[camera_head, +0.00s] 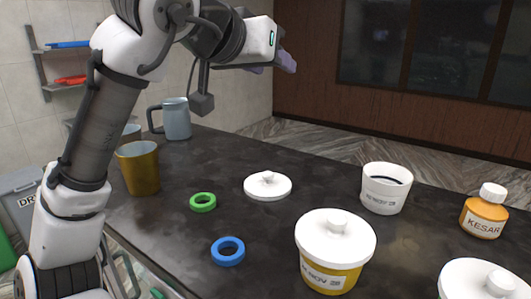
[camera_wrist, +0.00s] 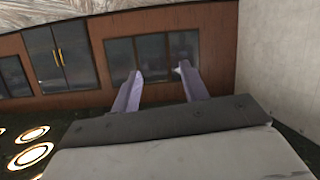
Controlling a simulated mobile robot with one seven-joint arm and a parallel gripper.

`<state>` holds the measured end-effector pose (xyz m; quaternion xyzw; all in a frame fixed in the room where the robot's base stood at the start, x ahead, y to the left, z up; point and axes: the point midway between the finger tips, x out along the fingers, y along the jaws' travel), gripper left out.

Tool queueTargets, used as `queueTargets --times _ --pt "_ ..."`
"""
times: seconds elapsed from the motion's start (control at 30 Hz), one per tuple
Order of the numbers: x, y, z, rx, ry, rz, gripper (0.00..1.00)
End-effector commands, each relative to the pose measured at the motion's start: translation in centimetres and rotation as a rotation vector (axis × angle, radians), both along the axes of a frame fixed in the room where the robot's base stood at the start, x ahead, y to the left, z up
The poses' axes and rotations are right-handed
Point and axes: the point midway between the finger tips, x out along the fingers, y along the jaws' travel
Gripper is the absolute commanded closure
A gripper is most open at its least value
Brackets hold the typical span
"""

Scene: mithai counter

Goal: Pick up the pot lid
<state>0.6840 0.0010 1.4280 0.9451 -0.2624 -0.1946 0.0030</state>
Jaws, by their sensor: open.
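A round white lid with a knob (camera_head: 267,186) lies flat on the dark counter, near its middle. An open white pot with a label (camera_head: 383,199) stands to its right. A yellow pot (camera_head: 330,279) wears a similar white lid (camera_head: 335,237) at the front. My gripper (camera_head: 287,60) is raised high above the counter, well apart from every lid. In the wrist view its two pale purple fingers (camera_wrist: 160,72) are spread and empty, facing the wall cabinets.
A green ring (camera_head: 203,209) and a blue ring (camera_head: 216,256) lie on the counter (camera_head: 270,225). A brass cup (camera_head: 139,174) and a grey-blue jug (camera_head: 177,124) stand at the left. A KESAR bottle (camera_head: 483,218) stands at the right. Bare counter surrounds the loose lid.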

Motion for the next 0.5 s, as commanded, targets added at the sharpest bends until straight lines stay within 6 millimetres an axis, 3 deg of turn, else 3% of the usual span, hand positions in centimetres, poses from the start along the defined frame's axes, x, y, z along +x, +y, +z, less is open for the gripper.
queueTargets --times 0.2,0.4,0.5 --pt "-2.6 0.0 -4.2 0.285 0.489 0.116 0.55" --pt "-4.5 1.0 -5.3 0.395 0.682 0.183 0.55" --pt "-4.5 1.1 -6.3 0.406 0.707 0.19 0.55"
